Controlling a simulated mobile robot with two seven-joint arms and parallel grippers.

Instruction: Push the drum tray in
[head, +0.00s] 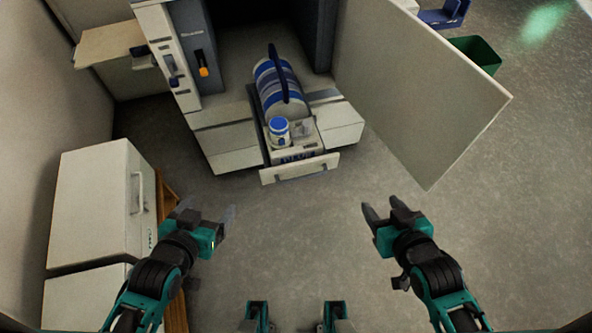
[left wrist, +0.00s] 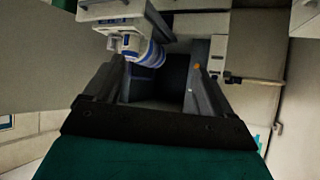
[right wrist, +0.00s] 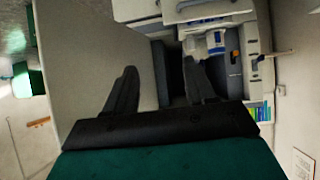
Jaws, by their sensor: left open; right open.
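The drum tray (head: 301,172) sticks out from the front of a large white machine in the head view. A blue-and-white striped drum (head: 276,88) with a dark bar along its top lies on it. A small white jar with a blue lid (head: 279,131) stands nearer the tray's front. My left gripper (head: 208,214) is open and empty, apart from the tray, to its lower left. My right gripper (head: 384,211) is open and empty, apart from the tray, to its lower right. The drum (left wrist: 150,55) also shows in the left wrist view.
The machine's large door panel (head: 420,85) stands open on the right. An orange lever (head: 203,71) is on the machine's left side. White cabinets with a handle (head: 100,200) stand at the left. A green bin (head: 477,53) is at the far right. The floor before the tray is clear.

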